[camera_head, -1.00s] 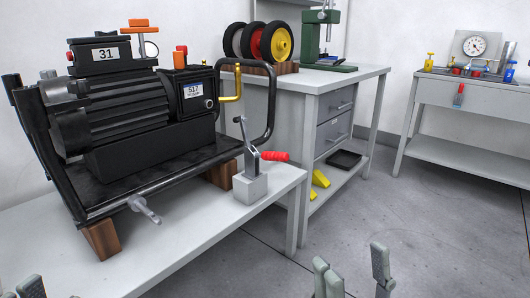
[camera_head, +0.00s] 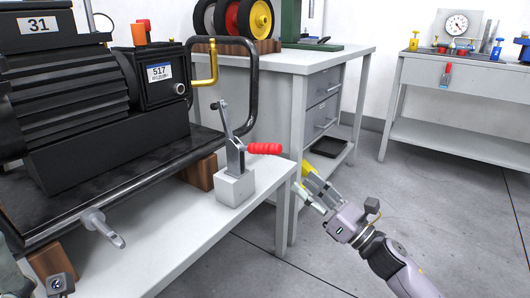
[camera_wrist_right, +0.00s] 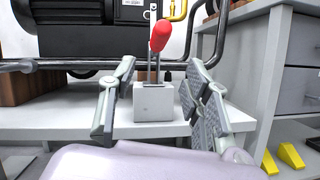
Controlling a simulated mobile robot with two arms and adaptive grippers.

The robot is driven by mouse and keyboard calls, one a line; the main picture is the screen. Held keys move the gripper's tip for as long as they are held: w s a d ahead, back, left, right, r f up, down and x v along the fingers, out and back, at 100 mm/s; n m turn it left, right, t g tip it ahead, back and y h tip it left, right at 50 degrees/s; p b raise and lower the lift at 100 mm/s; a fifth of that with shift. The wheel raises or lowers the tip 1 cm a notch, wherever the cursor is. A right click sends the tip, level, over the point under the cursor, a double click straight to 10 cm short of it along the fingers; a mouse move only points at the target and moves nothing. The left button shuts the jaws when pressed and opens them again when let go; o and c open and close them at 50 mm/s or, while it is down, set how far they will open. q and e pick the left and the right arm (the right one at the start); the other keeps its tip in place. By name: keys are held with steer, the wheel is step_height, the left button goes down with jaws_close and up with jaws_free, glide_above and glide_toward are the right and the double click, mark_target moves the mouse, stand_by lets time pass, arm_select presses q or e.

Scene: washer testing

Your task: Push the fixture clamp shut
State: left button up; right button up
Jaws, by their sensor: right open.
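The fixture clamp (camera_head: 236,157) stands on a pale grey block (camera_head: 235,187) near the front edge of the bench. Its metal arm points up and its red handle (camera_head: 265,148) sticks out roughly level to the right. My right gripper (camera_head: 309,188) is open and empty, off the bench edge, to the right of and below the handle. In the right wrist view, the red handle (camera_wrist_right: 161,36) points toward the camera and the block (camera_wrist_right: 154,102) appears between the spread fingers (camera_wrist_right: 157,105), farther away. Part of my left gripper (camera_head: 58,285) shows at the bottom left, cut off by the frame.
A black motor unit (camera_head: 70,110) on a dark tray with wooden feet fills the left of the bench (camera_head: 180,240). A black tube frame (camera_head: 254,85) curves behind the clamp. A drawer table (camera_head: 300,62) stands behind. The floor on the right is clear.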

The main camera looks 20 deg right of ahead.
mark_target(265, 150)
steer(key=b+x, duration=0.2)
steer(key=x, duration=1.2)
steer(key=shift+w+a+r, duration=0.1)
steer(key=shift+w+a, duration=0.1)
jaws_close()
stand_by(0.3)
